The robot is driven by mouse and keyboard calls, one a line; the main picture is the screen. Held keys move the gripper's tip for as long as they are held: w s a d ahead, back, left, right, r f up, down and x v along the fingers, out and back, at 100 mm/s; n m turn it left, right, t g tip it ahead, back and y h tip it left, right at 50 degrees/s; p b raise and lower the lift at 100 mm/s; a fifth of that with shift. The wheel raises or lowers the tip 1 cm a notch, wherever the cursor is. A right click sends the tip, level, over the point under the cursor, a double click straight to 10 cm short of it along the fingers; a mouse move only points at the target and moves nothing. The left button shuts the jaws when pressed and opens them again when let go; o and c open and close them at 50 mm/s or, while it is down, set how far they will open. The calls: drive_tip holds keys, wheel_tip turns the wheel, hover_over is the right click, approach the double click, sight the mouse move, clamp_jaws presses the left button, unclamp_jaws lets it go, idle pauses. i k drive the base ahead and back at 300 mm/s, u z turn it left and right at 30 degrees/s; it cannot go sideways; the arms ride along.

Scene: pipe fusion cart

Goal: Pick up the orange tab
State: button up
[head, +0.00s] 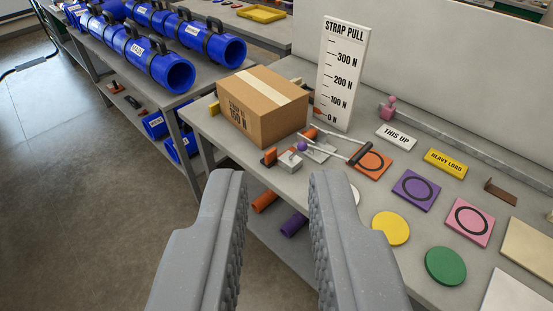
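Small orange pieces lie near the cardboard box (262,107) on the bench. One small orange tab-like piece (270,156) stands at the box's front corner, beside a small grey block (289,162). Another orange bit (310,133) sits at the box's right side. A flat orange square (374,167) with a dark ring lies farther right, partly under a dark-handled bar (360,154). I cannot tell for sure which is the orange tab. My gripper (279,182) is open and empty, with its fingers wide apart in front of the bench edge. It appears apart from all these pieces.
Purple (415,190) and pink (469,221) ringed squares, plus yellow (391,228) and green (445,266) discs, lie to the right. Coloured cylinders (265,201) are on the shelf below. Blue pipes (160,62) lie on the left bench.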

sight(271, 156)
drive_tip(key=z, duration=3.25)
drive_tip(key=k, duration=1.05)
drive_tip(key=u, duration=1.95)
drive_tip(key=i, duration=1)
